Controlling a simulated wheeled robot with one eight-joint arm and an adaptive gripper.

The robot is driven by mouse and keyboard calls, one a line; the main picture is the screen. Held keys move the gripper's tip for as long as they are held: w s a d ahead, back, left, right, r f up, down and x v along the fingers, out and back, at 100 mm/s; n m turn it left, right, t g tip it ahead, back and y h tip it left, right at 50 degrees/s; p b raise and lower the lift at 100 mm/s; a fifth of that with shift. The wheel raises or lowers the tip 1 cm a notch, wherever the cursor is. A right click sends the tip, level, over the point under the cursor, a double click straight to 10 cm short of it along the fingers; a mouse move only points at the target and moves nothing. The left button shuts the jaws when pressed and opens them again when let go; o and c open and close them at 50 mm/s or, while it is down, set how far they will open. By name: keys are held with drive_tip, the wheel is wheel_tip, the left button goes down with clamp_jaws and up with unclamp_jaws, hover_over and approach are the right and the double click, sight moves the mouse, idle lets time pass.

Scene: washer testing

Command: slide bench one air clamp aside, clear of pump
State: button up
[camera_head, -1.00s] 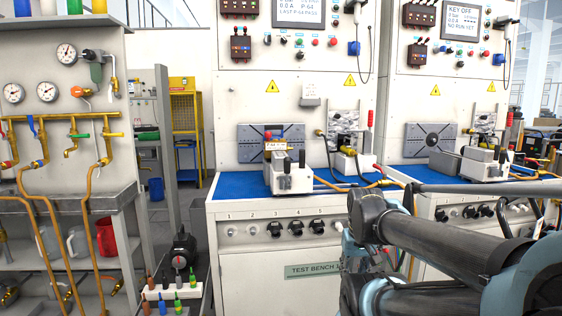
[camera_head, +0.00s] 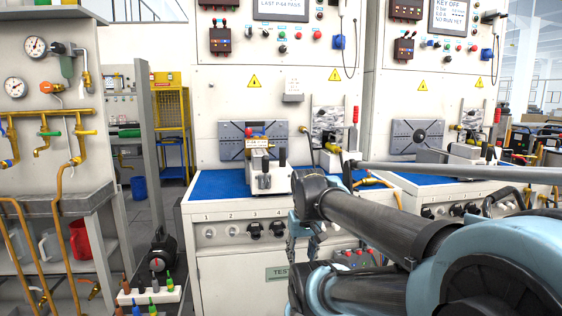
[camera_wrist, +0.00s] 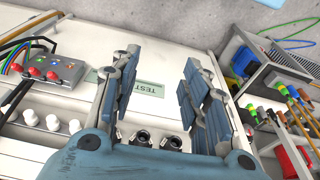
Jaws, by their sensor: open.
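Bench one (camera_head: 205,187) is the left test bench, with a blue mat on its top. On the mat stands a whitish-grey clamp block (camera_head: 268,178) with dark upright parts. I cannot tell clearly which part is the pump, or whether the parts touch. My gripper (camera_wrist: 158,92) is open and empty in the wrist view, above the bench's front panel with its TEST label (camera_wrist: 137,82).
A brass fitting with a red handle (camera_head: 355,112) stands at the bench's right. A second bench (camera_head: 425,180) adjoins it. Black knobs (camera_head: 277,229) stick out of the front panel. The mat's left end is bare.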

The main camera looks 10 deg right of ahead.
drive_tip(key=w+r+g, duration=0.1)
drive_tip(key=w+r, duration=0.7)
drive_tip(key=r, duration=0.3)
drive_tip(key=w+r, duration=0.8)
drive_tip(key=r, duration=0.3)
wheel_tip(320, 180, up, 16)
drive_tip(key=n+g, duration=0.1)
drive_tip(key=n, duration=0.1)
hover_over(282, 158)
drive_tip(key=w, duration=0.1)
drive_tip(key=f, duration=1.7)
drive_tip(key=shift+w+d, duration=0.2)
drive_tip(key=shift+w, duration=0.05)
drive_tip(key=shift+r, duration=0.1)
clamp_jaws()
